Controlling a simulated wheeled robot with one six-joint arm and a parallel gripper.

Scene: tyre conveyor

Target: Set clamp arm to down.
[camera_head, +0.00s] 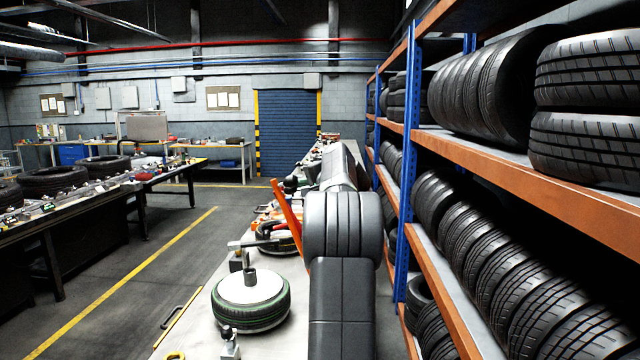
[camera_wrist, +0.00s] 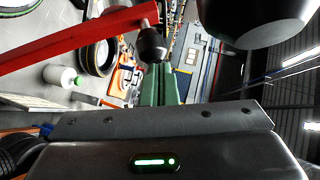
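A long red bar (camera_head: 287,215), which looks like the clamp arm, stands steep and tilted beside my arm in the head view. My arm hides what lies behind its lower right side. In the wrist view the red bar (camera_wrist: 75,38) runs across the upper left, close to the camera. The grey body of my gripper (camera_wrist: 160,118) fills the lower wrist view.
A tyre with a white hub (camera_head: 250,300) lies on the long bench (camera_head: 205,335); another tyre (camera_head: 280,238) lies behind it. A tyre rack (camera_head: 455,150) stands close on the right. The floor (camera_head: 120,270) left of the bench is clear.

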